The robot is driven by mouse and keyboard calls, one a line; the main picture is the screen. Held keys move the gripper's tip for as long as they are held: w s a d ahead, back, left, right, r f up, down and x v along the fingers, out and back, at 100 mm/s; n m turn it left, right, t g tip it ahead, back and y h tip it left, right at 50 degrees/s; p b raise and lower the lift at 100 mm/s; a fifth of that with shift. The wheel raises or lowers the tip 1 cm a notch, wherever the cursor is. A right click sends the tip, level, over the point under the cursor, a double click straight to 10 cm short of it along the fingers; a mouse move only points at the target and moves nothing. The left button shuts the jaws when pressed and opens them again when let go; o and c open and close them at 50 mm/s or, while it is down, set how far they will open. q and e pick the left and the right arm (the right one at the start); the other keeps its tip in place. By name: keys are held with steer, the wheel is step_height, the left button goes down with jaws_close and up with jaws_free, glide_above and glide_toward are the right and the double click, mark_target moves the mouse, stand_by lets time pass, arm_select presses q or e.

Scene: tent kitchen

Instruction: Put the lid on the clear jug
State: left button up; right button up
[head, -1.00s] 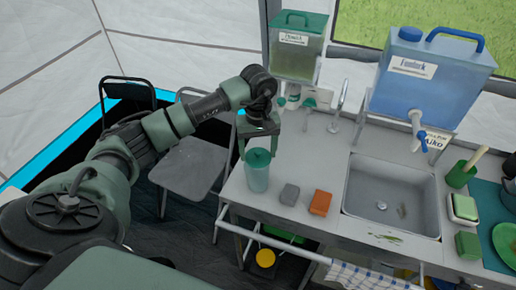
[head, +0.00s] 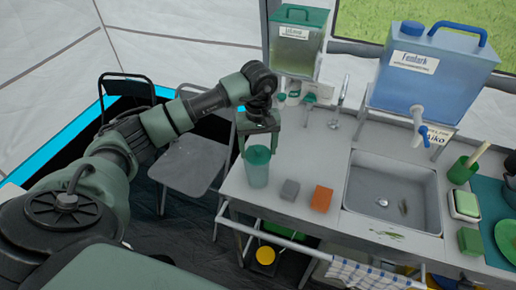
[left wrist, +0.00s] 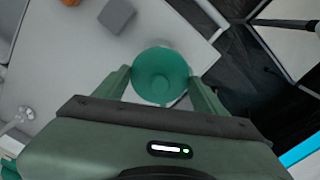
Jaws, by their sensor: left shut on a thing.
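The clear jug (head: 257,176) stands upright at the left end of the counter, near its front edge. The round green lid (head: 258,154) is at the jug's mouth; I cannot tell whether it is seated or just above the rim. My left gripper (head: 259,150) points down over the jug and is shut on the lid. In the left wrist view the lid (left wrist: 160,75) lies between the two green fingers and hides most of the jug below. My right gripper is not in view.
A grey block (head: 290,190) and an orange block (head: 321,198) lie right of the jug. The sink (head: 392,190) is further right. A green-lidded dispenser (head: 298,42) and a blue water container (head: 430,68) stand behind. A folding chair (head: 188,165) is left of the counter.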

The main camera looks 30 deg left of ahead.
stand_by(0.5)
arm_select(q)
steer(key=shift+f+b, duration=0.15)
steer(key=shift+b, duration=0.75)
stand_by(1.3)
steer(key=o, duration=1.4)
steer(key=shift+o, duration=0.4)
steer(key=shift+r+p, duration=1.75)
steer(key=shift+r, duration=1.75)
steer(key=shift+c, duration=0.3)
